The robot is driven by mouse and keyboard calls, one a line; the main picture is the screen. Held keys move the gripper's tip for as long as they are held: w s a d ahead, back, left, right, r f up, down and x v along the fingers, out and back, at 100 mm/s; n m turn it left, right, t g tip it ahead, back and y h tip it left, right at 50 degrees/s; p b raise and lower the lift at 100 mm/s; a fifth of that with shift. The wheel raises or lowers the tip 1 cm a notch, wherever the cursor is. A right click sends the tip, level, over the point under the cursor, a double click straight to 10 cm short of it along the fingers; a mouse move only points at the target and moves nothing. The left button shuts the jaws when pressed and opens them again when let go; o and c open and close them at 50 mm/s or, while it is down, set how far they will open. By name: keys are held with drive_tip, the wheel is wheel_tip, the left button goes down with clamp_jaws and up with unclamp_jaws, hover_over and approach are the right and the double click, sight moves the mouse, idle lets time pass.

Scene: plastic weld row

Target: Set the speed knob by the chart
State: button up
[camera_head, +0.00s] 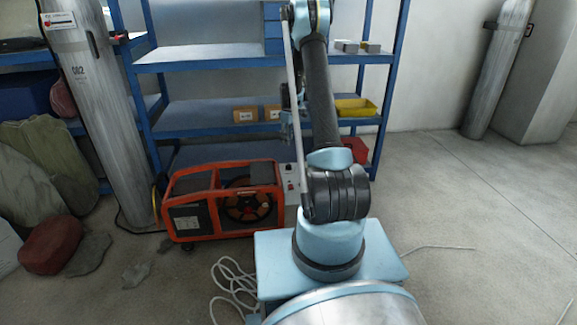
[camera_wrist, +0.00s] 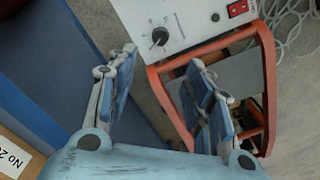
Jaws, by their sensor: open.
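The dark round speed knob (camera_wrist: 160,37) has a white pointer mark and sits on a pale grey control panel (camera_wrist: 195,25). A red switch (camera_wrist: 238,8) is on the same panel, at its right. My gripper (camera_wrist: 162,60) is open and empty in the wrist view, its two blue-grey fingers apart. The knob appears just beyond the fingertips, between them, and nothing touches it. The lettering beside the knob is too small to read. In the head view the panel is a narrow pale box (camera_head: 291,186) beside the orange-framed machine (camera_head: 222,202). I cannot make out a chart.
A blue shelf rack (camera_head: 210,60) stands behind the machine, holding small cartons (camera_head: 246,114) and a yellow bin (camera_head: 355,107). A gas cylinder (camera_head: 98,110) stands at left. White cable (camera_head: 232,285) lies on the floor. The floor at right is mostly clear.

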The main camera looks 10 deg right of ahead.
sight(289, 165)
wheel_tip(289, 165, down, 16)
drive_tip(key=shift+f+n, duration=0.15)
drive_tip(key=shift+n, duration=1.05)
drive_tip(key=shift+c, duration=0.6)
drive_tip(key=c, duration=0.9)
